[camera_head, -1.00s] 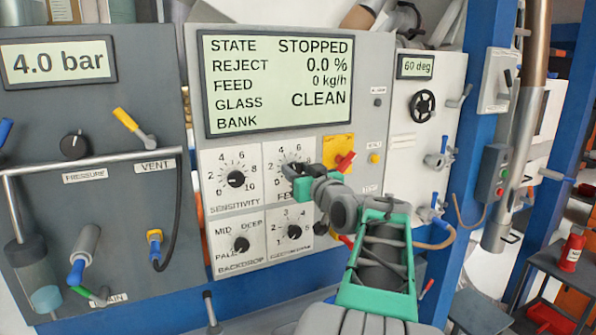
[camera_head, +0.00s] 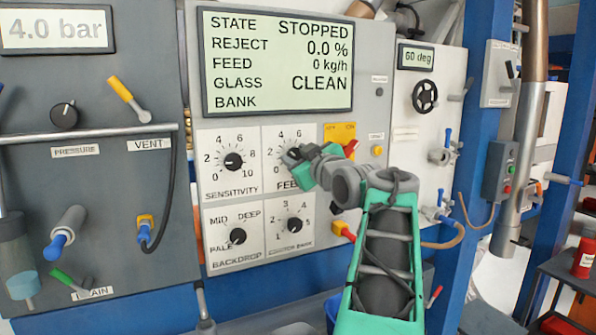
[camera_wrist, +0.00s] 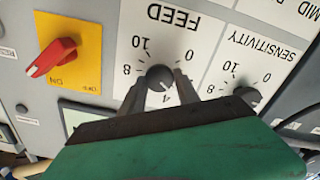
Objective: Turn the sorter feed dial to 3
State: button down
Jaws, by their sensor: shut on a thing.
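The feed dial (camera_wrist: 160,77) is a dark round knob on a white scale plate marked FEED, seen upside down in the wrist view. My gripper (camera_wrist: 159,88) is shut on this dial, one finger at each side of the knob. The numbers 10, 8, 4 and 0 show around the knob in the wrist view. I cannot tell exactly which number its pointer faces. The display (camera_head: 277,62) reads STOPPED, with FEED at 0 kg/h.
The sensitivity dial (camera_head: 233,161) is left of the feed dial. The backdrop dial (camera_head: 238,236) and another numbered dial (camera_head: 295,225) sit below. A red key switch (camera_head: 350,148) on a yellow plate is close on the right. It also shows in the wrist view (camera_wrist: 52,58).

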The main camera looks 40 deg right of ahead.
jog(key=c, duration=0.9)
grip_release()
jog(key=b+v, duration=0.1)
jog(key=v, duration=0.6)
jog(key=shift+s+a, duration=0.15)
jog(key=shift+s, duration=0.25)
